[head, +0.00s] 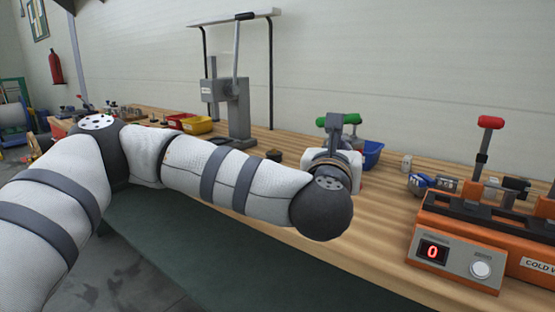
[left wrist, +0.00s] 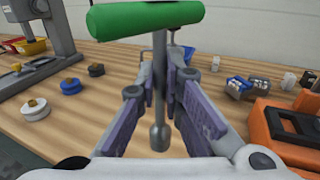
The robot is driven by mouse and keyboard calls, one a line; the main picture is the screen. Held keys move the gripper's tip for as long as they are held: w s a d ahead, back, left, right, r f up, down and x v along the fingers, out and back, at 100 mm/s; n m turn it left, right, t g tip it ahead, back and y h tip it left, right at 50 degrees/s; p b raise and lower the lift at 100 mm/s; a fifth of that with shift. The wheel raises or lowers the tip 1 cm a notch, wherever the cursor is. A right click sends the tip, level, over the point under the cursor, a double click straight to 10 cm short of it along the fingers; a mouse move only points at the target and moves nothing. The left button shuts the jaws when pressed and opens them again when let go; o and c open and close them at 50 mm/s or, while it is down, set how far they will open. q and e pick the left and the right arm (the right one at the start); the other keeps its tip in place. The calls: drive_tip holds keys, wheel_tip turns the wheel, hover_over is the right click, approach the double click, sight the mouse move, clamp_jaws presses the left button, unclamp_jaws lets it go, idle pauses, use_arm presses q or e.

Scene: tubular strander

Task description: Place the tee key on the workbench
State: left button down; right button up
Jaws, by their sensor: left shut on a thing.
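The tee key has a green crossbar handle (left wrist: 146,19) and a grey shaft ending in a socket (left wrist: 159,136). My left gripper (left wrist: 172,95) is shut on its shaft, with a finger pad on each side. The key is upright, handle up, and its socket end hangs over the workbench; I cannot tell if it touches the top. In the head view the green handle (head: 338,120) shows above my left gripper (head: 345,133), whose fingers are mostly hidden behind the wrist. The wooden workbench (head: 385,215) runs along the wall. My right gripper is not in view.
An orange cold welder (head: 458,245) with a red-knobbed lever stands at the right. A grey lever press (head: 232,108), yellow bin (head: 197,125) and blue bin (head: 372,153) stand farther back. Several spools, such as a blue one (left wrist: 71,86), lie left of the key. Bare wood lies between.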

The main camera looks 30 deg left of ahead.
use_arm(q)
drive_tip(key=w+a, duration=0.2)
drive_tip(key=a, duration=0.8)
drive_tip(key=shift+y, duration=0.3)
drive_tip(key=a+f, duration=0.1)
drive_tip(key=f, duration=0.2)
drive_tip(key=a+f, duration=0.2)
drive_tip(key=f, duration=0.2)
drive_tip(key=a+f, duration=0.2)
drive_tip(key=f, duration=0.1)
drive_tip(key=shift+w+a+f, duration=0.2)
drive_tip(key=shift+w+a, duration=0.05)
drive_tip(key=shift+w, duration=0.05)
drive_tip(key=c, duration=1.7)
unclamp_jaws()
